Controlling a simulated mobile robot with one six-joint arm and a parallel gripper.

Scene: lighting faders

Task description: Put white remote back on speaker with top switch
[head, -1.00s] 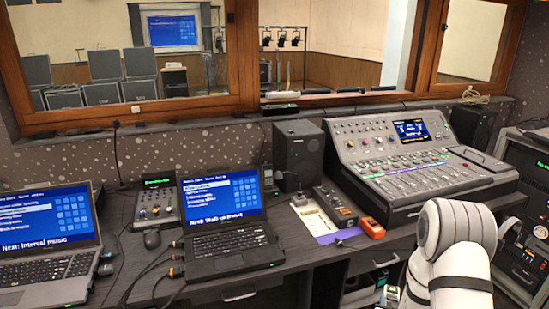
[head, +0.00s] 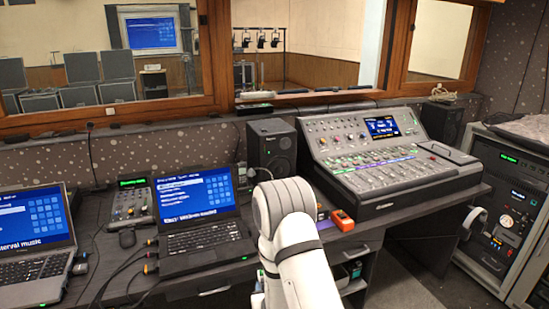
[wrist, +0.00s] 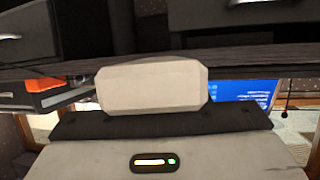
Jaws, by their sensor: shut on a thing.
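In the wrist view a plain white block with cut corners, which looks like the white remote (wrist: 152,90), sits at the dark jaw end of my gripper (wrist: 155,112). My gripper is shut on it; the fingertips are not clearly visible. In the head view my white arm rises at the lower middle and hides its own gripper and the remote. A black speaker (head: 271,147) stands behind the arm, between the right laptop and the mixing desk. A second dark speaker (head: 440,120) stands behind the desk's right side. I cannot make out a top switch on either.
The mixing desk (head: 385,160) fills the desk's right side. The right laptop (head: 197,215) is left of my arm. An orange device (head: 342,220) lies near the desk's front edge. An equipment rack (head: 500,205) stands at the right. A wooden window frame rises behind.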

